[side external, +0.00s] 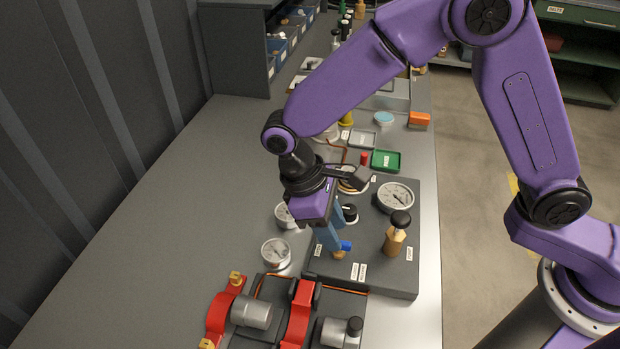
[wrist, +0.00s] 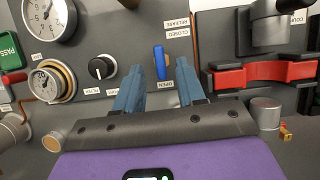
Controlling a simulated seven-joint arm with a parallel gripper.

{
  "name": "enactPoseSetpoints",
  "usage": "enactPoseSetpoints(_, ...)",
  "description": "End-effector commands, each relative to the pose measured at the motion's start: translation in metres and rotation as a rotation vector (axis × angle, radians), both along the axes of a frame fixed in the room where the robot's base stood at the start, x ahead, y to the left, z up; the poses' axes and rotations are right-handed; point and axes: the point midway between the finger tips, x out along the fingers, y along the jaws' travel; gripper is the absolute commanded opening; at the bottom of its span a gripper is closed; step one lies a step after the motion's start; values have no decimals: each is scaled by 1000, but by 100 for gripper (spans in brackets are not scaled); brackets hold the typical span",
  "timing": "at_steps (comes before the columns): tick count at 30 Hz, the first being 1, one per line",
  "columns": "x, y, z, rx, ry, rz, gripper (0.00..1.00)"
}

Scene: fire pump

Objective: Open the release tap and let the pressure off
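The release tap has a small blue lever (wrist: 160,63), which stands upright in the wrist view, by the labels RELEASE, CLOSED and OPEN (wrist: 167,87). In the side view its blue handle (side external: 345,246) shows on a brass body (side external: 338,255) on the dark pump panel (side external: 385,277). My gripper (wrist: 158,72) is open, with its blue fingers apart and the lever seen between them. In the side view my gripper (side external: 328,238) is just above and beside the tap. I cannot tell whether a finger touches it. A large round gauge (side external: 395,197) sits on the panel; its reading is too small to tell.
A black knob (wrist: 102,67) and a smaller gauge (wrist: 52,81) are left of the tap in the wrist view. A brass post with a black knob (side external: 395,238) stands nearby. Red clamps (side external: 299,315) are at the front. The bench's left side is clear.

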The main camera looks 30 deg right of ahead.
Motion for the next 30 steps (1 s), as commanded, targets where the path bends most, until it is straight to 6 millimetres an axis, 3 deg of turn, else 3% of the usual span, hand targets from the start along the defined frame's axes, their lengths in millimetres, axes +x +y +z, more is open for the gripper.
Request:
enactPoseSetpoints(9, 18, 19, 63, 4, -4, 0, 39)
enactPoseSetpoints(18, 33, 34, 113, 3, -4, 1, 39)
enactPoseSetpoints(30, 40, 41, 139, 1, -1, 2, 39)
